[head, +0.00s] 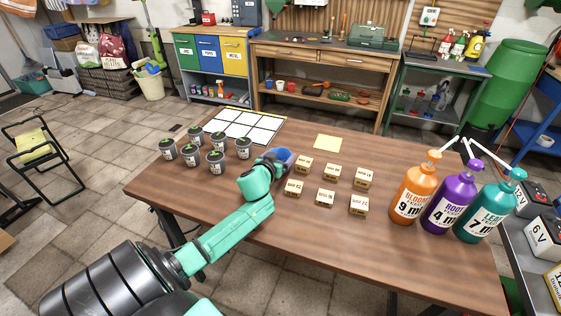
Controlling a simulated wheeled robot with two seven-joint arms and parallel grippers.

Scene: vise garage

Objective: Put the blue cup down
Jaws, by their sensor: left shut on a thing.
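A blue cup (284,155) is at my left gripper (274,161), near the middle of the wooden table (200,190). My left gripper is shut on the cup, and its fingers and wrist hide much of it. I cannot tell whether the cup's base touches the tabletop. My right gripper is not in view.
Several small dark pots (216,162) stand left of the cup, before a white gridded sheet (245,126). Several wooden blocks (325,197) lie to its right. A yellow note (327,143) lies behind. Orange (413,192), purple (450,203) and teal (483,211) pump bottles stand at right.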

